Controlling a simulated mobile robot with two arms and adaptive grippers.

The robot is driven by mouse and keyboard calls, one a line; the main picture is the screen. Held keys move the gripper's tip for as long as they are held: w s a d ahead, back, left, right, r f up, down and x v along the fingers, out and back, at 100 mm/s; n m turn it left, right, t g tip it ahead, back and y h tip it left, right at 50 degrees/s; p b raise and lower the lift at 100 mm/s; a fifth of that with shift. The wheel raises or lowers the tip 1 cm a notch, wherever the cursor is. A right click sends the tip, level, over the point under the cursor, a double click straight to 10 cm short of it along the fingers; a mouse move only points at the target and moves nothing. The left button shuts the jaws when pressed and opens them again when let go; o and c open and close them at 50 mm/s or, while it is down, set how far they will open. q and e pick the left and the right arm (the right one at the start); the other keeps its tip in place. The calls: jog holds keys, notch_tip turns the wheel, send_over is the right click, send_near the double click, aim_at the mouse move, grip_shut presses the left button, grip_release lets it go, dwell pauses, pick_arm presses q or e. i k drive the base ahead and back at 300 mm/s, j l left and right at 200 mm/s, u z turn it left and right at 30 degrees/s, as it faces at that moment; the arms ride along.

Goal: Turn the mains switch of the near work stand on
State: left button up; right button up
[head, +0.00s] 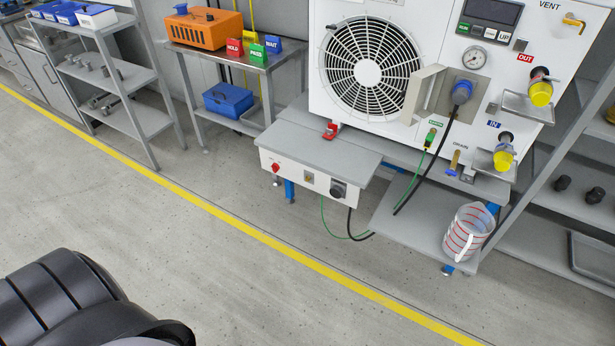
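The work stand (315,148) stands at centre right on blue legs and carries a large white unit (437,30) with a fan. The stand's white front panel (292,180) bears a red knob (276,168), a small switch with a yellowish plate (309,177) and a black round socket or plug (338,190). Which of these is the mains switch, and its position, I cannot tell at this size. Neither gripper is in view; only a black part of my own arm shows at the lower left, well apart from the stand.
A black cable (434,160) and a green cable (414,178) hang from the unit. A striped jug (467,232) stands on the low shelf (420,225). Behind are a bench with an orange box (205,27) and shelving (120,80). The floor before the yellow line (235,225) is clear.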

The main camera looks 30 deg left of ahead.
aim_at(275, 167)
jog(key=u, duration=1.25)
jog(key=z, duration=0.45)
jog(key=i+j+z, duration=0.2)
jog(key=j, duration=0.15)
jog(key=i+j+z, duration=0.15)
jog(key=j, duration=0.2)
jog(key=j+z, duration=0.2)
jog(key=j, duration=0.15)
jog(key=i+j+z, duration=0.2)
jog(key=j, duration=0.25)
